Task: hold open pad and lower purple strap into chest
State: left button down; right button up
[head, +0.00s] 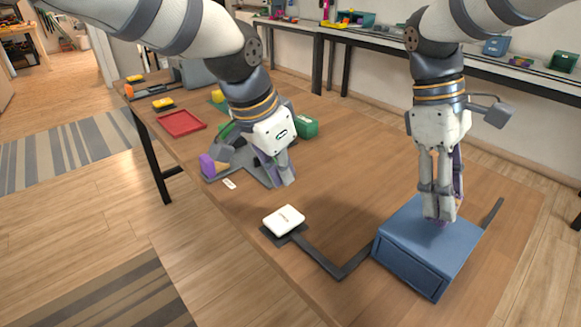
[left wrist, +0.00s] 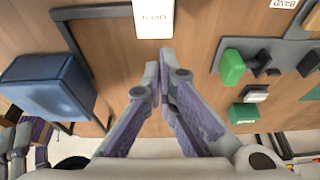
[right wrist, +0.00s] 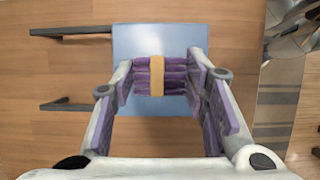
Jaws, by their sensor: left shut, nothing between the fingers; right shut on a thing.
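The blue chest (head: 420,250) stands at the right of the table; its top looks like a flat, closed face. My right gripper (head: 440,215) points down over the chest. It is shut on the purple strap (right wrist: 145,78), a folded bundle with a tan band, with the light blue chest top (right wrist: 205,38) below it. Whether the strap touches the chest is unclear. The white open pad (head: 284,219) sits on a dark base to the left of the chest; it also shows in the left wrist view (left wrist: 153,19). My left gripper (head: 284,182) is shut, empty, behind the pad and apart from it.
A dark strip (head: 335,268) runs along the table from the pad to the chest. A grey fixture (head: 245,165) with coloured blocks lies by my left gripper. A green block (head: 306,127) and a red tray (head: 181,123) are farther back. The table's middle is clear.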

aim_at(292, 214)
pick_arm(q)
jog(key=shift+s+d+f, duration=0.1)
jog(key=shift+d+f, duration=0.1)
jog(key=shift+f, duration=0.9)
jog(key=shift+w+d+f, duration=0.1)
jog(key=shift+d+f, duration=0.1)
jog(key=shift+f, duration=0.85)
jog(key=shift+s+d+f, duration=0.1)
jog(key=shift+d+f, duration=0.1)
jog(key=shift+f, duration=0.9)
jog(key=shift+f, duration=0.1)
jog(key=shift+f, duration=1)
pick_arm(e)
jog(key=shift+f, duration=3.45)
